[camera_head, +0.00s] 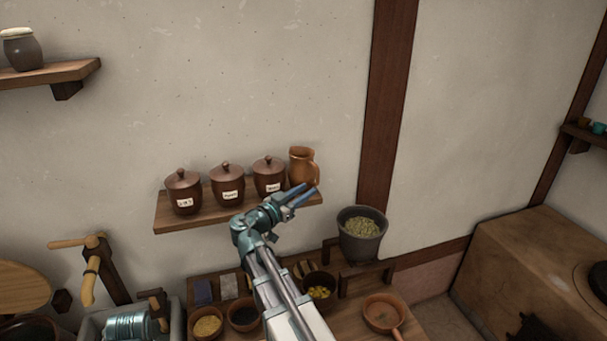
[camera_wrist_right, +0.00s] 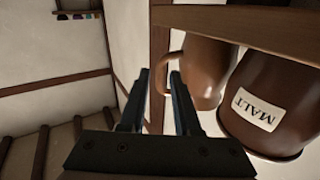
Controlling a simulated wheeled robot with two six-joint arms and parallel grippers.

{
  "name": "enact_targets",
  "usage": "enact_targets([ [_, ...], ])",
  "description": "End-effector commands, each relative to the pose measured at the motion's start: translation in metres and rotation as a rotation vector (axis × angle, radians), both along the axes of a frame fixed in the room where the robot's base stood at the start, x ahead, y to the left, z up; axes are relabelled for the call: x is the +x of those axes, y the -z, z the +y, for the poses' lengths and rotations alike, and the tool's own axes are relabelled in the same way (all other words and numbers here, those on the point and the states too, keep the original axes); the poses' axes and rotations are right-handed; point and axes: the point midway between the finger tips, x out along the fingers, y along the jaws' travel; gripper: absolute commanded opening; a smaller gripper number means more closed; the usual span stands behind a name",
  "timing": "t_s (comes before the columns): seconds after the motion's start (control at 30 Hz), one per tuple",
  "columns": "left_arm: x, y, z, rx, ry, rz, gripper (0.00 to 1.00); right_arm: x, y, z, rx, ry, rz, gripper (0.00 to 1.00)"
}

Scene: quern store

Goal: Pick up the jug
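The jug (camera_head: 301,165) is orange-brown clay with a handle on its right side. It stands upright at the right end of a wooden wall shelf (camera_head: 172,224). My right gripper (camera_head: 303,193) is in front of the jug's lower part, its two blue fingers apart. In the right wrist view, turned upside down, the jug (camera_wrist_right: 205,72) shows beyond the fingers, its handle lying in line with the gap between the fingertips (camera_wrist_right: 159,72). I cannot tell whether the handle is between them or beyond them. Nothing is seen gripped. My left gripper is not in view.
Several lidded brown jars, including a labelled one (camera_head: 228,183), stand left of the jug; the nearest, marked MALT (camera_wrist_right: 265,105), is close beside it. A dark post (camera_head: 385,110) is to the right. Below are a grey pot (camera_head: 347,245) and several bowls on a table.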

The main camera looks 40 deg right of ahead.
Motion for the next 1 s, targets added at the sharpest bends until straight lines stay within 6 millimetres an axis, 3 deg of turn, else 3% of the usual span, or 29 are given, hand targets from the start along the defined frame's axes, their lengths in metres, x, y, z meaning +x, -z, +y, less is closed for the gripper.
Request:
enact_targets([
  [0.43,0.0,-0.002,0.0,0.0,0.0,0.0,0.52,0.005,-0.002,-0.018,0.001,0.001,0.0,0.31],
  [0.8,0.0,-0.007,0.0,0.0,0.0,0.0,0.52,0.017,-0.007,-0.061,0.001,0.002,0.0,0.31],
  [1.0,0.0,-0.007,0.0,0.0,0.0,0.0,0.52,0.016,-0.007,-0.061,0.001,0.0,0.0,0.31],
])
